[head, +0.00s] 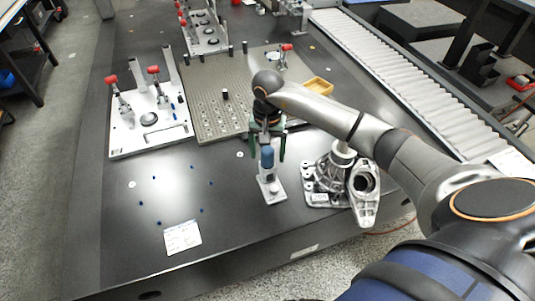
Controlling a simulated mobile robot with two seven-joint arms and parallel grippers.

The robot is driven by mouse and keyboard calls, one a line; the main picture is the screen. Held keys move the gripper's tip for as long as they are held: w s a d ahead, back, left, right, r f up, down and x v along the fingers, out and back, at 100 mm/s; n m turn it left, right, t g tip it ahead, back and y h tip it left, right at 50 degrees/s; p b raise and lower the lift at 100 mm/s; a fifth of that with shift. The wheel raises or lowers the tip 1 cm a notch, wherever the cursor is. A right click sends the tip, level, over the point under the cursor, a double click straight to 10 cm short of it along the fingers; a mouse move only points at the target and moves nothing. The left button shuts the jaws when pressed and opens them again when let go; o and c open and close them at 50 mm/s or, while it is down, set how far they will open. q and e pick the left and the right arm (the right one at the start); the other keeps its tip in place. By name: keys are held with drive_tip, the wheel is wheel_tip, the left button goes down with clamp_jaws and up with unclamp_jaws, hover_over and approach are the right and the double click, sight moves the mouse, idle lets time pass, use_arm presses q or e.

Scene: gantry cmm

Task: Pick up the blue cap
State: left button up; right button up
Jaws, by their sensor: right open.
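A blue, rounded cap-like piece (268,157) stands upright on a small grey stand (273,189) near the middle of the dark table. It is the largest blue piece on the table. My right gripper (267,148) points down at the blue piece, with its dark green fingers apart, one to each side in the picture. The gripper is open, and I see nothing held in it. Whether the fingers are level with the blue piece or behind it, I cannot tell. My left gripper is out of view.
A metal casting (335,180) stands close to the right of the stand. A white fixture plate (135,138) with red-handled clamps is at left, and a perforated plate (205,80) lies behind. Small blue dots and a paper label (182,237) lie at front left, otherwise clear.

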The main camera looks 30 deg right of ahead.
clamp_jaws()
idle(0.7)
